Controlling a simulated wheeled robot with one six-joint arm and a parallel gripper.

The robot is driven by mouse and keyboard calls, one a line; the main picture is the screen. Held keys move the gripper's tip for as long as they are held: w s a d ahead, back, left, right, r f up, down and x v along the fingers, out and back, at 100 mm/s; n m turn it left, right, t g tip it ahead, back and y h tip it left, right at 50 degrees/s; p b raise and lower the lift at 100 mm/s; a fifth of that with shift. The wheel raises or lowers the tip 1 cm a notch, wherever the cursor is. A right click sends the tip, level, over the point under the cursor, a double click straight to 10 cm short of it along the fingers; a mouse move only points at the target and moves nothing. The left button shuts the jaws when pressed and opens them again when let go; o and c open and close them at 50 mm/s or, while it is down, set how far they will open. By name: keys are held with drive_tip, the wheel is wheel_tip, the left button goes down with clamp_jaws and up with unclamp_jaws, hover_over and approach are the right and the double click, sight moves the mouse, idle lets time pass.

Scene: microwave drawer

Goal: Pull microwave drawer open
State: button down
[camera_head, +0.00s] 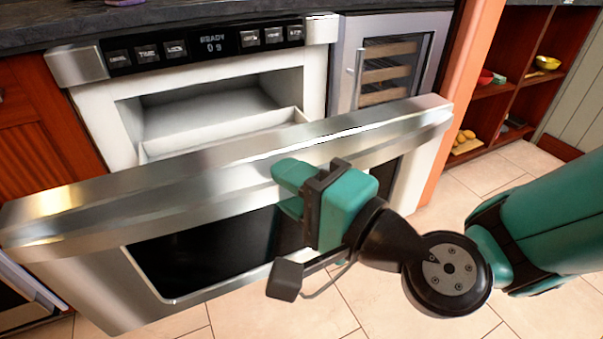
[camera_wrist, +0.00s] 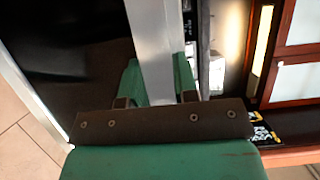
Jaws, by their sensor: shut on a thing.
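The microwave drawer (camera_head: 90,275) has a steel front with a dark glass window and a thick steel top edge (camera_head: 130,187). It stands pulled out from its white housing, and the white inner tray (camera_head: 225,133) shows behind the front. My gripper (camera_head: 290,185) is at the top edge of the front, right of its middle, with its fingers shut on that edge. In the wrist view, the green fingers (camera_wrist: 160,80) lie on either side of the steel strip (camera_wrist: 152,45), and the dark glass (camera_wrist: 65,50) is to the left. The fingertips are partly hidden.
A wine cooler (camera_head: 392,62) stands to the right, then open red shelves (camera_head: 508,85) with bowls. The tiled floor (camera_head: 285,310) in front is clear.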

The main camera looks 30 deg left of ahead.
drive_tip(key=shift+w, duration=0.2)
drive_tip(key=c, duration=0.9)
unclamp_jaws()
drive_tip(key=shift+s+d+b, duration=0.4)
drive_tip(key=shift+d+b, duration=2.5)
drive_tip(key=shift+b, duration=0.05)
drive_tip(key=shift+s+d+b, duration=0.35)
drive_tip(key=shift+d+b, duration=2.5)
drive_tip(key=shift+b, duration=0.1)
drive_tip(key=shift+s+d+b, duration=0.4)
drive_tip(key=shift+d+b, duration=2.5)
drive_tip(key=shift+b, duration=0.05)
